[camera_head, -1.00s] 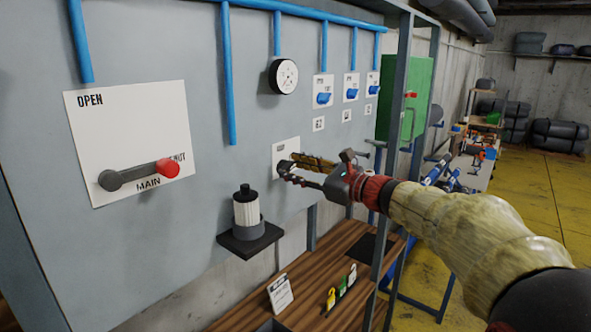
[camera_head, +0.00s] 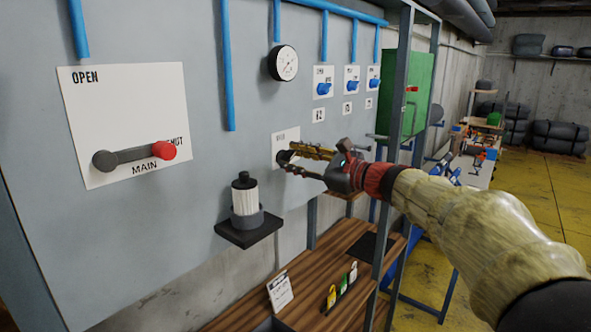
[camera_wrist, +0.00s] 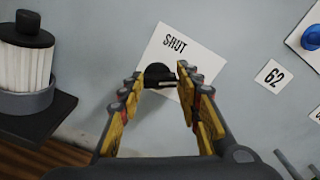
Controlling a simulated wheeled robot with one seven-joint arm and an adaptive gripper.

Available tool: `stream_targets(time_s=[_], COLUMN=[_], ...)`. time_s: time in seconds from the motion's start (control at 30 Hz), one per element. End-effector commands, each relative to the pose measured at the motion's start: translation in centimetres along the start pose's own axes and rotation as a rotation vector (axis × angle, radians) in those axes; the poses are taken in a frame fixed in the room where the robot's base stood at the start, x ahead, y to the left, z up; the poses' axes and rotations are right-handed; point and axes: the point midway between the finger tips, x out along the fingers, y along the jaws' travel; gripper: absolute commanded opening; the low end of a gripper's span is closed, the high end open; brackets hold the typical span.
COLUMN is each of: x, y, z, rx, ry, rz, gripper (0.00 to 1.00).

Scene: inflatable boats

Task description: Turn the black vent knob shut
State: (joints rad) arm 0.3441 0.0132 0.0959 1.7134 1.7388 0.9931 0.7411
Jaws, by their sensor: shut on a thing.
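The black vent knob (camera_wrist: 158,71) sits on a white plate (camera_wrist: 190,50) on the grey panel. In the wrist view the plate appears tilted and the word SHUT is legible near its top. My gripper (camera_wrist: 162,76) has one finger on each side of the knob and is shut on it. In the head view my gripper (camera_head: 287,160) reaches the plate (camera_head: 288,136) from the right, and its fingers mostly hide the knob. The knob's exact pointing direction is hard to tell.
A main lever (camera_head: 130,157) with a red end is at left. A ribbed white canister (camera_head: 244,200) stands on a black bracket left of my gripper. A round gauge (camera_head: 284,63) and several blue valves (camera_head: 322,89) are above. A wooden shelf (camera_head: 345,250) lies below.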

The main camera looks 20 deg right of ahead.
Motion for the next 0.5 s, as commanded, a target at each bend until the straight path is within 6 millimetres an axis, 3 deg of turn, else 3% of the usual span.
stream_targets(time_s=[0.5], x=[0.02], y=[0.67], z=[-0.51], rx=[-0.484], ry=[-0.001], rz=[-0.001], gripper=[0.09])
